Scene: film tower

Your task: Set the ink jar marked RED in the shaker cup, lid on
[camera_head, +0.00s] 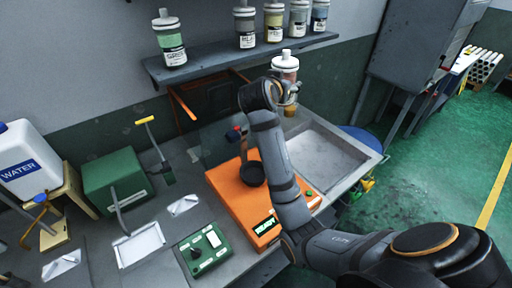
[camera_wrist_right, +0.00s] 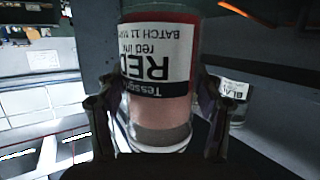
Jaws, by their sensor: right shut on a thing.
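The jar marked RED (camera_head: 286,66) has a white lid on and a pale reddish body. My right gripper (camera_head: 290,97) is shut on it and holds it upright in the air, in front of the shelf's right part. In the right wrist view the RED jar (camera_wrist_right: 160,65) sits between the two fingers of the right gripper (camera_wrist_right: 157,112), its label reading upside down. The black shaker cup (camera_head: 252,174) is on the orange shaker (camera_head: 232,190), below and left of the jar, partly beside my forearm. My left gripper is not in view.
Several other jars, including a green one (camera_head: 170,45), stand on the wall shelf (camera_head: 205,68). A sink basin (camera_head: 325,158) is right of the shaker. A green control box (camera_head: 205,252), a green case (camera_head: 115,180) and a water jug (camera_head: 30,160) are to the left.

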